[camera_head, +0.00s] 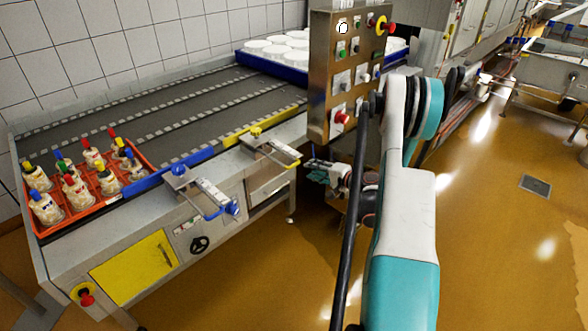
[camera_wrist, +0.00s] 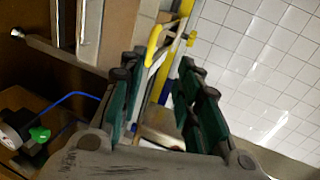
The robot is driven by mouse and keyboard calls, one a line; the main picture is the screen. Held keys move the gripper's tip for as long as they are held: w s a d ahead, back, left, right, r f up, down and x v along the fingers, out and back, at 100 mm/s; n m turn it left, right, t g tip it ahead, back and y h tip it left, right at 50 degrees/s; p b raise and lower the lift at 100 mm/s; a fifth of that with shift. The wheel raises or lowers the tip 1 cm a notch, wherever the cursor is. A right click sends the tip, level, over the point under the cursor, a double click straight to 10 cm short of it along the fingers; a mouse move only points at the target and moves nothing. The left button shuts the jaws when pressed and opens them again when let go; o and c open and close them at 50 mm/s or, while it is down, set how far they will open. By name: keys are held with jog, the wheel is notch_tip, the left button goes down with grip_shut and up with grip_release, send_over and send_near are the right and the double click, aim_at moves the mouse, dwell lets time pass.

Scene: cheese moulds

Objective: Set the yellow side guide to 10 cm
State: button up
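The yellow side guide (camera_head: 262,127) runs along the front edge of the conveyor, with a yellow knob (camera_head: 256,131) and a bracket with a pale scale arm (camera_head: 271,150) reaching out toward the aisle. The scale is too small to read. My gripper (camera_head: 316,168) is in front of the conveyor, just right of the bracket's yellow outer end and apart from it. In the wrist view my gripper (camera_wrist: 162,88) has its green-padded fingers spread, with nothing held between them. A yellow part (camera_wrist: 154,45) shows beyond the fingers; its exact identity is unclear.
A blue side guide (camera_head: 172,168) with its own bracket lies to the left. An orange crate (camera_head: 122,196) of bottles stands at the conveyor's left end.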

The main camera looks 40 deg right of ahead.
aim_at(295, 164)
jog(key=shift+m+t, duration=0.3)
jog(key=shift+m, duration=0.1)
jog(key=b+x, duration=0.1)
jog(key=x, duration=0.3)
jog(key=d+f+b+x, duration=0.1)
jog(key=x, duration=0.3)
jog(key=f+b+x, duration=0.1)
jog(key=b+x, duration=0.1)
jog(key=x, duration=0.2)
jog(key=shift+d+f, duration=0.15)
jog(key=shift+d, duration=0.1)
grip_shut()
